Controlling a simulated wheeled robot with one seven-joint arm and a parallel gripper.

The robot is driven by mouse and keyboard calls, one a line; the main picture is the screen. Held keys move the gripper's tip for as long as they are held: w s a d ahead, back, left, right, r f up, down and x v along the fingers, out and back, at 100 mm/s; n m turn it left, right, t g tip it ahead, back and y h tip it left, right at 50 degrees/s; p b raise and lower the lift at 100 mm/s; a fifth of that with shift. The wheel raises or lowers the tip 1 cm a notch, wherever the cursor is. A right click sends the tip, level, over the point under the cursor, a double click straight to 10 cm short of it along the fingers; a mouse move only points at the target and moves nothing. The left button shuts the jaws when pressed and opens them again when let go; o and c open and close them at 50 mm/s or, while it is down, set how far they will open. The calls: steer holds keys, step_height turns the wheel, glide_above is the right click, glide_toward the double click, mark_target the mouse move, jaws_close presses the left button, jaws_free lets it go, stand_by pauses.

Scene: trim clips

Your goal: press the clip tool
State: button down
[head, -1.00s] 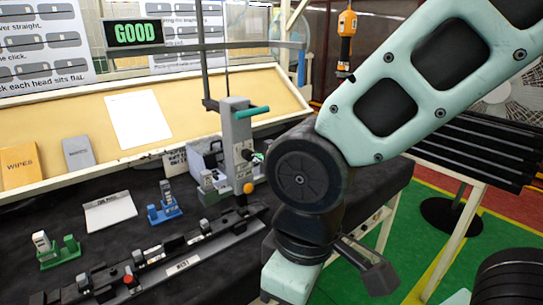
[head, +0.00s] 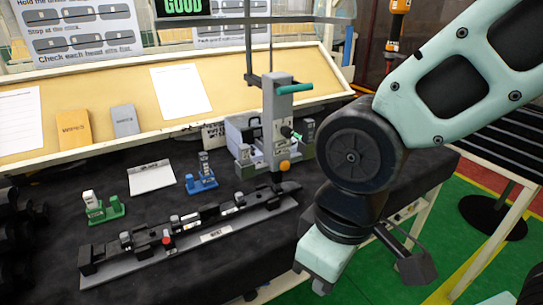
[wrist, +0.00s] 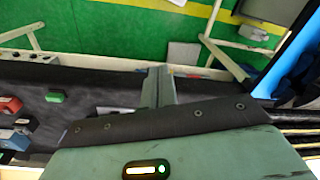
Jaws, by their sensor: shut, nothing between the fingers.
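The tall grey tool (head: 281,125) with a teal lever, a green knob and an orange knob stands upright on the black bench, left of my arm in the head view. I take it for the clip tool, but no label shows this. My gripper (wrist: 158,85) shows in the wrist view as grey fingers, shut and empty, reaching over the dark bench edge. It is clear of the tool, which I cannot make out in the wrist view. In the head view my wrist is right of the tool, and the fingertips are not clearly seen.
A long dark rail fixture (head: 215,233) lies in front of the tool. A green holder (head: 104,210), a blue holder (head: 202,182) and a white card (head: 151,177) sit on the bench. A tan sloped board (head: 240,92) is behind. Green floor (head: 455,235) is open at right.

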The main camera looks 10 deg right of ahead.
steer(key=w+a+f+m+t+y+b, duration=0.3)
steer(key=w+f+m+t+b, duration=0.1)
steer(key=w+f+m+b, duration=0.2)
steer(key=w+a+f+m+t+y+b, duration=0.2)
steer(key=w+f+m+t+b, duration=0.3)
steer(key=w+m, duration=0.5)
steer(key=w+a+f+m+t+y+b, duration=0.3)
steer(key=w+a+f+m+t+b, duration=0.1)
steer(key=w+f+m+b, duration=0.4)
steer(key=shift+a+f+m+t+y+b, duration=0.1)
steer(key=shift+f+m+t+y+b, duration=0.1)
steer(key=shift+m+b, duration=0.6)
steer(key=shift+a+f+m+t+y+b, duration=0.1)
steer(key=shift+f+m+t+b, duration=0.15)
steer(key=shift+m, duration=1.05)
steer(key=w+d+m+t+h+b, duration=0.1)
steer(key=d+m, duration=0.1)
steer(key=m, duration=0.1)
steer(key=d+m+t+h+b, duration=0.1)
steer(key=d+m+t+b, duration=0.1)
steer(key=m, duration=0.2)
steer(key=w+d+m+t+h+b, duration=0.1)
steer(key=d+m+t, duration=0.1)
steer(key=m, duration=0.2)
steer(key=shift+w+d+t, duration=0.25)
steer(key=shift+w, duration=0.1)
steer(key=shift+d+m+h+b, duration=0.2)
steer(key=shift+m+h+b, duration=0.1)
steer(key=shift+m+h, duration=0.2)
steer(key=shift+d+r, duration=0.1)
